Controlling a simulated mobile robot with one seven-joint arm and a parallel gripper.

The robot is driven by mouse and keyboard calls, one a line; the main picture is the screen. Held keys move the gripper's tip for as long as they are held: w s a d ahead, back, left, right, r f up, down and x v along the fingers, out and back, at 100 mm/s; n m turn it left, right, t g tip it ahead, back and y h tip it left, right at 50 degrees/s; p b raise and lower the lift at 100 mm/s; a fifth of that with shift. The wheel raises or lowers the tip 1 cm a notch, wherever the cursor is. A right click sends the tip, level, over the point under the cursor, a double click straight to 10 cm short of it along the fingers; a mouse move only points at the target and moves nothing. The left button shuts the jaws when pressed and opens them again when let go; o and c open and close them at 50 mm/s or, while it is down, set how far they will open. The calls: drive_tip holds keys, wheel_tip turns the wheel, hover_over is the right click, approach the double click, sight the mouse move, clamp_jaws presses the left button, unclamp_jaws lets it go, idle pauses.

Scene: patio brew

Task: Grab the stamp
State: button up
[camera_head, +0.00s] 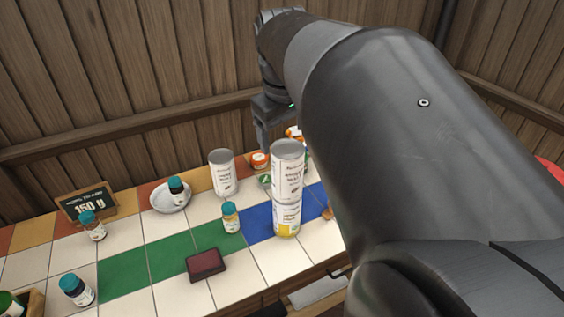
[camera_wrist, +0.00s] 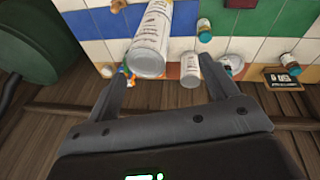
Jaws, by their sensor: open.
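A small brown wooden piece (camera_head: 327,213), perhaps the stamp, shows beside the tall cans, partly hidden by my arm in the head view. A similar brown piece (camera_wrist: 119,4) is cut by the top edge of the wrist view. A dark red flat pad (camera_head: 206,263) lies on the tiles at the front; its edge shows in the wrist view (camera_wrist: 242,2). My gripper (camera_wrist: 163,82) is open and empty, apart from the brown piece. In the head view my gripper (camera_head: 264,145) is above the back of the counter, partly hidden by my arm.
Two stacked cans (camera_head: 287,170) stand tall between the pad and my gripper. Another can (camera_head: 222,172), a white bowl (camera_head: 171,199) holding a teal-capped jar, several other jars and a price board (camera_head: 87,203) stand around. White tiles at the front left are partly clear.

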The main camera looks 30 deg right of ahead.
drive_tip(key=w+d+f+n+g+y, duration=0.1)
drive_tip(key=w+d+f, duration=0.15)
drive_tip(key=d, duration=0.85)
drive_tip(key=w+d+f+n+g, duration=0.15)
drive_tip(key=w+d, duration=0.25)
drive_tip(key=d, duration=0.6)
drive_tip(key=shift+m, duration=0.35)
drive_tip(key=f, duration=3.1)
drive_tip(key=shift+w+d, duration=0.15)
drive_tip(key=shift+w, duration=0.05)
drive_tip(key=shift+w+d+f, duration=0.1)
drive_tip(key=shift+f, duration=2.85)
drive_tip(key=shift+c, duration=0.2)
drive_tip(key=c, duration=1)
drive_tip(key=shift+r, duration=0.1)
